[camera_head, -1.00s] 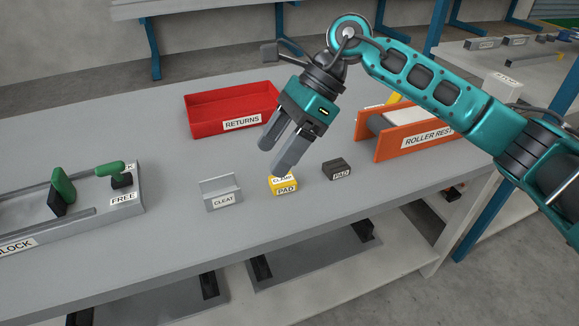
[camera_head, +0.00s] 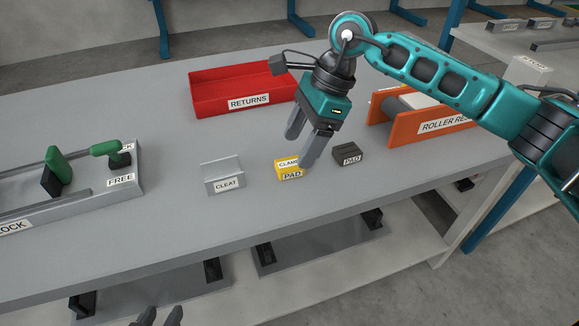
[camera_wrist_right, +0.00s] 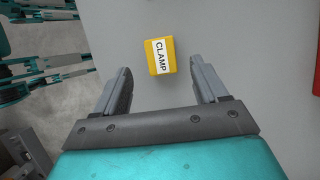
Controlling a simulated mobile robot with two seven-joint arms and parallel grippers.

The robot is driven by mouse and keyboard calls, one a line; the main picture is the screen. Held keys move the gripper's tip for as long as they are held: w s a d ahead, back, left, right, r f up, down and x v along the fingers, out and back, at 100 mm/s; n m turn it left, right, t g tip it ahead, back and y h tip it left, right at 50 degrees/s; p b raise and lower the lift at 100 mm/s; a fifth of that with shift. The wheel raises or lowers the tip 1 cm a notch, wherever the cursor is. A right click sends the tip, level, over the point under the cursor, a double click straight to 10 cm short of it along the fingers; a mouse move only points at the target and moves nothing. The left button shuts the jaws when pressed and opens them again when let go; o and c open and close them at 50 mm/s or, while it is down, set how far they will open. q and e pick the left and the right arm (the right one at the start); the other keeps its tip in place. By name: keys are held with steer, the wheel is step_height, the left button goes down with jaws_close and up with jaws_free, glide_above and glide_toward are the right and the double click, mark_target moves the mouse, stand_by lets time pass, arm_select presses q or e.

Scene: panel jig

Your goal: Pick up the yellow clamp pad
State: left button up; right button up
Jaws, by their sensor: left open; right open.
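The yellow clamp pad (camera_head: 289,169) is a small block with a white CLAMP label on top and a PAD label in front. It rests on the grey table between the cleat and a dark pad. My right gripper (camera_head: 300,150) is open and empty, pointing down beside and above it; one finger partly overlaps its right edge. In the right wrist view the clamp pad (camera_wrist_right: 161,56) lies beyond the open fingertips (camera_wrist_right: 161,72), roughly between their lines. My left gripper (camera_head: 160,317) is open, with only its fingertips showing at the bottom edge.
The grey cleat (camera_head: 223,177) stands left of the clamp pad, and the dark pad (camera_head: 347,154) close to its right. A red RETURNS tray (camera_head: 240,92) lies behind. The orange roller rest (camera_head: 430,123) is at the right, a grey fixture with green handles (camera_head: 120,180) at the left.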

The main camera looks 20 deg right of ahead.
mark_target(289, 163)
steer(key=x, duration=0.4)
steer(key=shift+a+f, duration=0.1)
steer(key=shift+f, duration=0.05)
steer(key=c, duration=1.1)
steer(key=shift+c, duration=0.2)
